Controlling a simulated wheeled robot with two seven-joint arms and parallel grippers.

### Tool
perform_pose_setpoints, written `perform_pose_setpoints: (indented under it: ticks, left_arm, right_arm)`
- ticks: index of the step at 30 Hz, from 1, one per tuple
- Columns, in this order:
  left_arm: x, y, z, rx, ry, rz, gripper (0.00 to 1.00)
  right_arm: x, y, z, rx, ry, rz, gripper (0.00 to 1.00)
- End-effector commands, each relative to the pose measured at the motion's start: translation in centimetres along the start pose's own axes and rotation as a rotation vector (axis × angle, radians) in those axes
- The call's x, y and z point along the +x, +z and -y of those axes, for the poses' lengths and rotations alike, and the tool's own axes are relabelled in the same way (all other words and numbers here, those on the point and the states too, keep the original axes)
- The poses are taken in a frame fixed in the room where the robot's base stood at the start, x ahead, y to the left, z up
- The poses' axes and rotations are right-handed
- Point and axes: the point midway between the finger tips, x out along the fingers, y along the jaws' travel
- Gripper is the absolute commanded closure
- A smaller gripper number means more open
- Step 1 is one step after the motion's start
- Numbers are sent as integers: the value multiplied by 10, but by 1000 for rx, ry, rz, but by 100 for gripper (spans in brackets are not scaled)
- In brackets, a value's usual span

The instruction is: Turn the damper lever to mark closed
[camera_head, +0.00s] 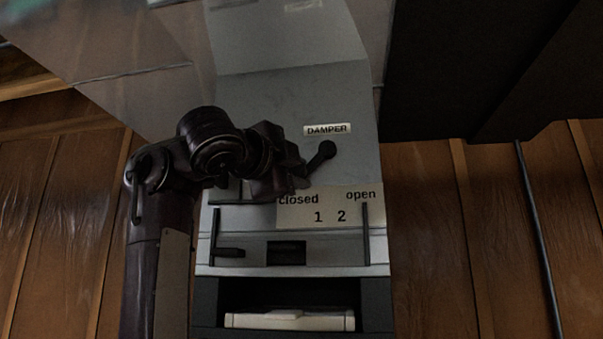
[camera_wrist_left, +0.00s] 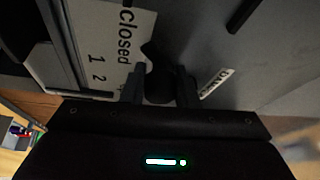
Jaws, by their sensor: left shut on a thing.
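The damper lever (camera_head: 325,151) is dark, with a rounded end just below the DAMPER label (camera_head: 327,129) on the grey metal housing. The rest of it runs down and left into my left gripper (camera_head: 296,175), which hides part of it. The mark plate (camera_head: 330,207) below reads closed, 1, 2, open from left to right. My gripper is just above the word closed. In the left wrist view, the fingers (camera_wrist_left: 160,88) are on either side of a dark round part of the lever (camera_wrist_left: 157,66). The exact mark the lever points at is hard to tell. My right gripper is out of view.
Below the plate are two upright dark bars, a small dark handle (camera_head: 230,253) and a square opening (camera_head: 287,252). An open slot holds a pale object (camera_head: 290,321). Wood panelling (camera_head: 430,240) stands behind, with a dark overhang (camera_head: 470,70) at upper right.

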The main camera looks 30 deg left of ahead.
Motion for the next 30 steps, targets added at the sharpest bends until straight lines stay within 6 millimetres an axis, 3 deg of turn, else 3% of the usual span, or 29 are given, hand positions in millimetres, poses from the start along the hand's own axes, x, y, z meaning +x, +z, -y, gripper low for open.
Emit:
perform_pose_setpoints:
  ticks: [18, 19, 21, 24, 30]
  left_arm:
    - [-1, 2, 3, 42, 16, 0, 100]
    - [-1, 2, 3, 42, 16, 0, 72]
    - [-1, 2, 3, 41, 16, 0, 63]
    - [-1, 2, 3, 40, 16, 0, 51]
    - [-1, 2, 3, 39, 16, -1, 51]
  right_arm:
    - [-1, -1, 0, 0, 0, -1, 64]
    - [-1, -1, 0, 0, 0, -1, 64]
    - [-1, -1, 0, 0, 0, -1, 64]
    - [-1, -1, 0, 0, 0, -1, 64]
    - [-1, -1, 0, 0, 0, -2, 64]
